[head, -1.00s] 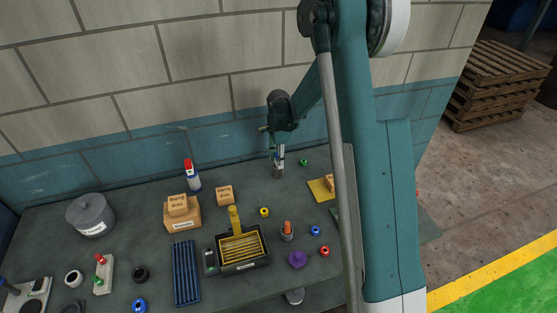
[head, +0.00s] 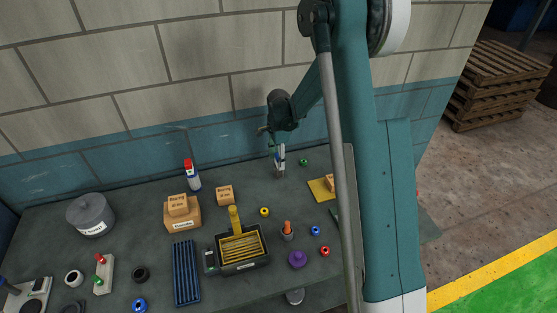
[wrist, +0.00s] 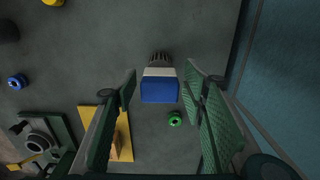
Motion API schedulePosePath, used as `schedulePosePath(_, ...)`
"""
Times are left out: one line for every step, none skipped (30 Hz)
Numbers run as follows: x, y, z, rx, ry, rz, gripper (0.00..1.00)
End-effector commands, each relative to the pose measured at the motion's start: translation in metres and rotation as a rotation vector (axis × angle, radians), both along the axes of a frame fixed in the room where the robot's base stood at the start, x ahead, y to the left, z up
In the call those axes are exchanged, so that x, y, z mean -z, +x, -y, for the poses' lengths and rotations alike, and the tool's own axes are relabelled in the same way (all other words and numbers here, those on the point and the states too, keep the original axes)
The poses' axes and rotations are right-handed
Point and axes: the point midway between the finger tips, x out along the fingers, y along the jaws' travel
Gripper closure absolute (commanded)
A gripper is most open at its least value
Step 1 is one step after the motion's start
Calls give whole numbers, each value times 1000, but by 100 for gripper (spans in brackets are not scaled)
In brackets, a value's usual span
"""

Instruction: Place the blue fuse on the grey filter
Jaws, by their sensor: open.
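The blue fuse (wrist: 160,90) is a block with a blue end and a white band. In the wrist view it is between the two green-padded fingers of my gripper (wrist: 160,80), with a gap on each side. A dark grey ribbed piece, which looks like the grey filter (wrist: 159,58), shows just beyond the white band. In the head view the fuse (head: 282,157) appears upright on the grey filter (head: 278,173) near the back wall. My gripper (head: 280,151) is open around the fuse. The contact between fuse and filter is too small to see clearly.
A green ring (head: 304,162) lies close to the right of the filter. A yellow pad (head: 317,190) with a small box is farther right. A yellow ring (head: 264,212) and a small box (head: 225,195) are to the left. The wall (head: 225,150) is close behind.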

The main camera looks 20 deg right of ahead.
Motion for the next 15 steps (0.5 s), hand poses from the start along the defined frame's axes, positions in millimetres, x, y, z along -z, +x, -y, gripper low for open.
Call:
schedulePosePath(-4,0,0,0,0,0,58)
schedulePosePath(-6,0,0,0,0,0,58)
schedulePosePath(-10,0,0,0,0,0,58)
schedulePosePath(-13,0,0,0,0,0,58)
schedulePosePath(-16,0,0,0,0,0,58)
schedulePosePath(-21,0,0,0,0,0,58)
schedulePosePath(-25,0,0,0,0,0,58)
schedulePosePath(-28,0,0,0,0,0,58)
schedulePosePath(-34,0,0,0,0,0,58)
schedulePosePath(-39,0,0,0,0,0,58)
schedulePosePath(-43,0,0,0,0,0,58)
schedulePosePath(-49,0,0,0,0,0,58)
schedulePosePath(-54,0,0,0,0,0,58)
schedulePosePath(-58,0,0,0,0,0,58)
schedulePosePath(-65,0,0,0,0,0,58)
